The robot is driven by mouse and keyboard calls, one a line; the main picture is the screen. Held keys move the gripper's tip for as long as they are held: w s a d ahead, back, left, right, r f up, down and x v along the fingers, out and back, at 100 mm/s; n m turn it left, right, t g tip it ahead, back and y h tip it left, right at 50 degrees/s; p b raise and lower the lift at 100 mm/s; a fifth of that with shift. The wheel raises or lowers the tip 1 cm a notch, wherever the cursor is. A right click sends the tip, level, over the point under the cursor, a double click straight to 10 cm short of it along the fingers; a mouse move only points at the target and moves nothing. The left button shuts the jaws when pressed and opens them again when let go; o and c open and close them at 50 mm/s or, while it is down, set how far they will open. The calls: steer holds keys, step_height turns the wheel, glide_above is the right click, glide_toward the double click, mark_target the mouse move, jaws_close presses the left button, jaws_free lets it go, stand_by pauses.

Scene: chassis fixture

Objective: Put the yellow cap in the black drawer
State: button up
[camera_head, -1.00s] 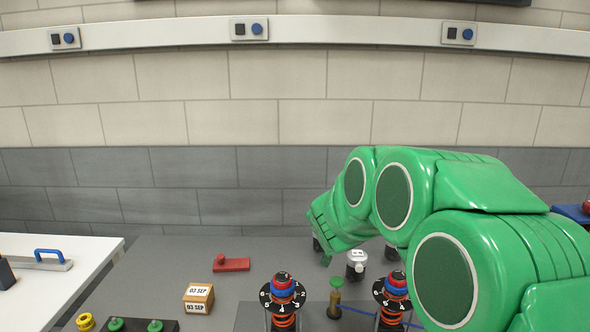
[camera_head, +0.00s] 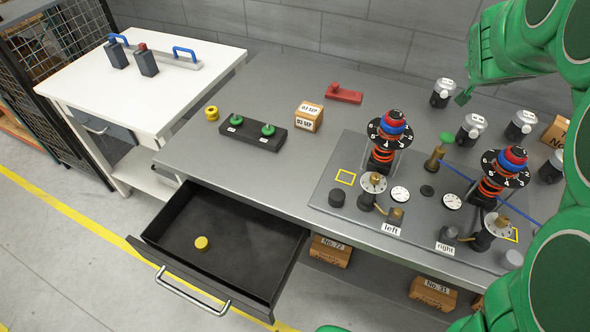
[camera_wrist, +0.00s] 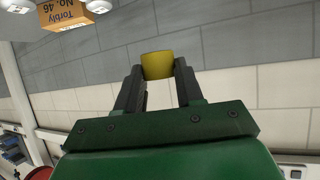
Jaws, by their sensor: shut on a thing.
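My gripper (camera_wrist: 159,78) is shut on a yellow cap (camera_wrist: 158,65), held between its two dark fingertips in the wrist view. In the head view my green arm is at the upper right, and the held cap cannot be made out there. The black drawer (camera_head: 277,259) is pulled out under the left part of the grey bench. Another yellow cap (camera_head: 201,243) lies on the drawer's floor, left of its middle. My gripper is far from the drawer, over the bench's back right.
A labelled box (camera_head: 309,116) and red piece (camera_head: 344,93) lie behind. Two spring assemblies (camera_head: 388,140) rise at right. The drawer is mostly empty.

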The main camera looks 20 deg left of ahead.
steer(key=shift+r, duration=0.35)
steer(key=s+a+r, duration=0.2)
steer(key=s+a, duration=0.1)
steer(key=a, duration=0.8)
steer(key=s+a+r, duration=0.2)
steer(key=s+a, duration=0.2)
steer(key=a, duration=0.7)
steer(key=n+y, duration=0.1)
glide_above(291, 175)
step_height(291, 175, down, 4)
step_height(291, 175, down, 16)
steer(key=shift+f, duration=4.75)
steer(key=shift+f, duration=0.2)
